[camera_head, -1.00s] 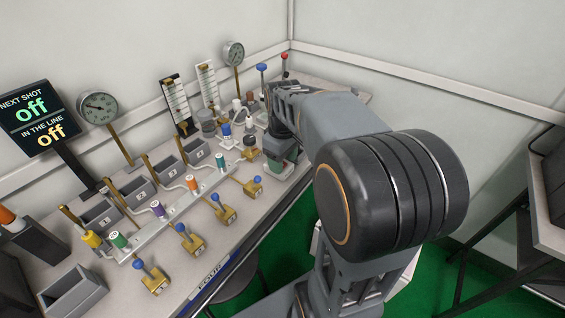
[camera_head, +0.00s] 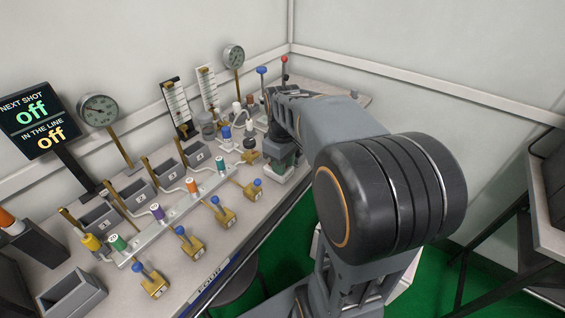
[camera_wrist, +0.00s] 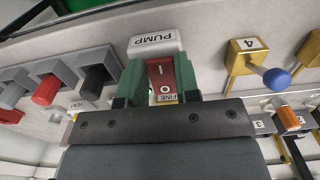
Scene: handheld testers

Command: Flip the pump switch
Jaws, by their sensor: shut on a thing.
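The pump switch (camera_wrist: 162,78) is a red rocker marked I and O. It shows in the middle of the wrist view, under a white PUMP label (camera_wrist: 154,42). Green parts stand on both sides of it; I cannot tell where housing ends and fingers begin. My gripper (camera_wrist: 158,97) reaches over the switch from the lower edge of that view and is shut on it. In the head view my gripper (camera_head: 280,150) is down at the far right of the bench, where my arm partly hides the switch.
Several brass valves with blue knobs, one a number 4 valve (camera_wrist: 248,56), stand close by. Red and black plugs (camera_wrist: 45,90) sit at the other side. Gauges, grey bins and a display (camera_head: 36,120) reading off twice line the bench (camera_head: 225,255).

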